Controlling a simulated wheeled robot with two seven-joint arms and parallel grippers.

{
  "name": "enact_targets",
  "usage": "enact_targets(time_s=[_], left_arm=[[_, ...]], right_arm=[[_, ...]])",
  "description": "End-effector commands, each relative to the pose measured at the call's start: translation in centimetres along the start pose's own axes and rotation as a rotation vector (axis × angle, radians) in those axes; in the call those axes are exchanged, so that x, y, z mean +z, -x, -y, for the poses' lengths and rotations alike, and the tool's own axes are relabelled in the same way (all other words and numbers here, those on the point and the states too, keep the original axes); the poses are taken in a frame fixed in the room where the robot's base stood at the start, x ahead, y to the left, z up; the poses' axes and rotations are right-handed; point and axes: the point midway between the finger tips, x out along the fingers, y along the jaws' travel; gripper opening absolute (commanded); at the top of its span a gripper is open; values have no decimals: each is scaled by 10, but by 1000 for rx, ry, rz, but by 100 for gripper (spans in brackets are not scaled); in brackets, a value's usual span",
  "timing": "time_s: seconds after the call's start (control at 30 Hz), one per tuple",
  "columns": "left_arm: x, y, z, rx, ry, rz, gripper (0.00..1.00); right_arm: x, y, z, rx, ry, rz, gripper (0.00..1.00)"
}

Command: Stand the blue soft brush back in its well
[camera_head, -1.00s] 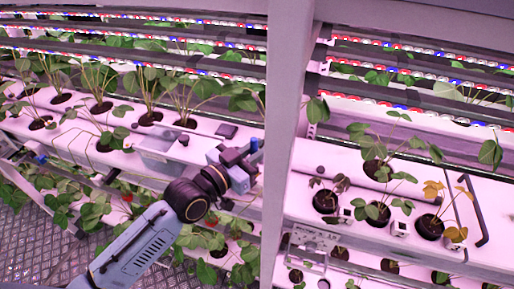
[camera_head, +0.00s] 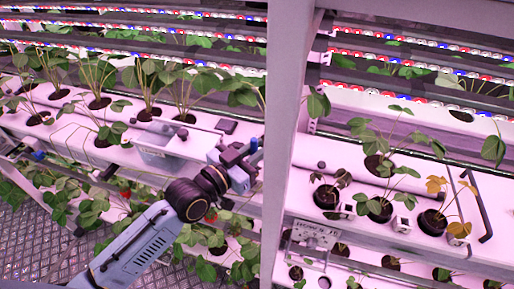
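My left arm comes in from the lower left. Its gripper (camera_head: 243,160) is over the front edge of the left rack, beside the upright post. A small, dark blue upright piece (camera_head: 254,146) shows at the gripper's far side. It looks like the blue soft brush held between the fingers, with its lower part hidden by the gripper. The finger gap is too small to see clearly. I cannot make out the brush's well. My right gripper is not in view.
A clear shallow bin (camera_head: 160,157) sits on the left rack just left of the gripper. The pale upright post (camera_head: 287,140) is close on its right. Potted plants stand along both racks. Another small blue item (camera_head: 39,155) is at the far left edge.

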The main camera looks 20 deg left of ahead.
Motion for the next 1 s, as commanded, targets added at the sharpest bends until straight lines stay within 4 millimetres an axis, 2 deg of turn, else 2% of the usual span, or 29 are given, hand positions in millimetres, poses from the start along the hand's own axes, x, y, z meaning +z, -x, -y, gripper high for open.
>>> enact_targets(time_s=[1.0], left_arm=[[26, 0, 0, 0, 0, 0, 0]], right_arm=[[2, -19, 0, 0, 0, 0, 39]])
